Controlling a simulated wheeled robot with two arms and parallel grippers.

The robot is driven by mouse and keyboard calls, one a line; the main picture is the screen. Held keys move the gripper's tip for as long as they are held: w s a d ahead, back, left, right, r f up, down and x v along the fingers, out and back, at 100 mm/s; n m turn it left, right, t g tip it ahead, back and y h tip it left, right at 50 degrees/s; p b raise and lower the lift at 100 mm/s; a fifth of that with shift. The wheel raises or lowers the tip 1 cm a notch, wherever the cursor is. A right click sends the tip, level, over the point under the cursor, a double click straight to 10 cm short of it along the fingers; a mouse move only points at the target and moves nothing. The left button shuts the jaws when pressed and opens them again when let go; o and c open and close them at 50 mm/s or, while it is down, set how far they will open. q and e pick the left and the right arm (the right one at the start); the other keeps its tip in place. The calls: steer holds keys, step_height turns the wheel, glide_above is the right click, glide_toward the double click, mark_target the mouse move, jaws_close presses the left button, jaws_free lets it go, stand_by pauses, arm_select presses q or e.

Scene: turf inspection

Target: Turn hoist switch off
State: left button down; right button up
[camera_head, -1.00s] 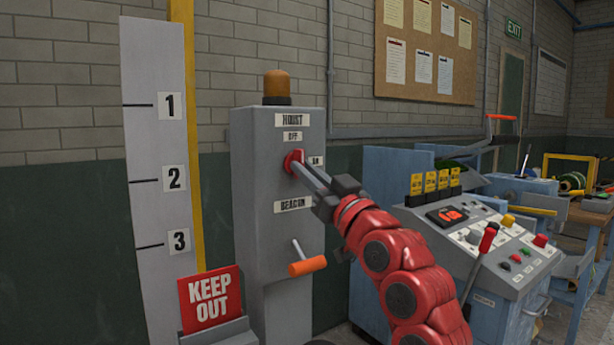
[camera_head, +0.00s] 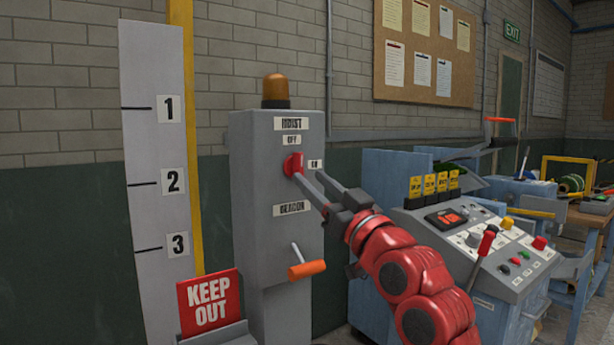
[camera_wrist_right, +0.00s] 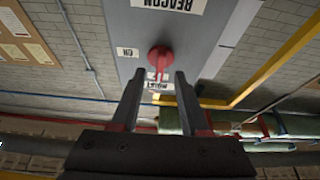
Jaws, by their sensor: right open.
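The red hoist switch knob (camera_head: 292,165) is on the front of a grey control box (camera_head: 255,180), below the HOIST and OFF labels and left of the ON label. It also shows in the right wrist view (camera_wrist_right: 160,57), where its narrow grip reaches toward the HOIST label and covers the OFF label. My right gripper (camera_head: 310,183) is open with its fingertips just in front of the knob. In the right wrist view its two fingers (camera_wrist_right: 160,80) are spread, with the knob just beyond and between them. My left gripper is out of view.
An amber beacon (camera_head: 276,91) tops the box. A KEEP OUT sign (camera_head: 209,302) stands at lower left. A console (camera_head: 485,245) with levers and buttons is at right.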

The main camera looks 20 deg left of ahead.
steer(key=v, duration=1.4)
steer(key=shift+d, duration=0.2)
